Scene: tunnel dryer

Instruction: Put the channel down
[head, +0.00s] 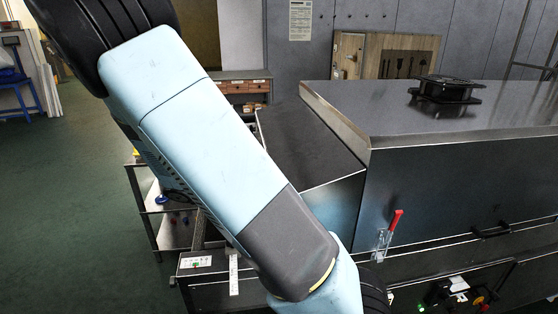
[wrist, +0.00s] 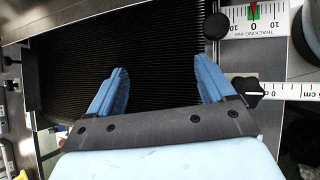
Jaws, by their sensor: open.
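My gripper (wrist: 158,66) shows in the wrist view with its two blue fingers wide apart and nothing between them. It is over a black ribbed belt (wrist: 160,45); I cannot tell the height of the fingertips above it. I cannot make out a channel in either view. In the head view my arm crosses the middle and the gripper itself is out of sight.
In the wrist view, a tracking scale (wrist: 258,30), a centimetre scale (wrist: 290,90) and black knobs (wrist: 216,27) line the belt's right side. In the head view, the dryer housing (head: 450,185) with a red-handled clamp (head: 396,220) stands right; green floor (head: 60,200) is open left.

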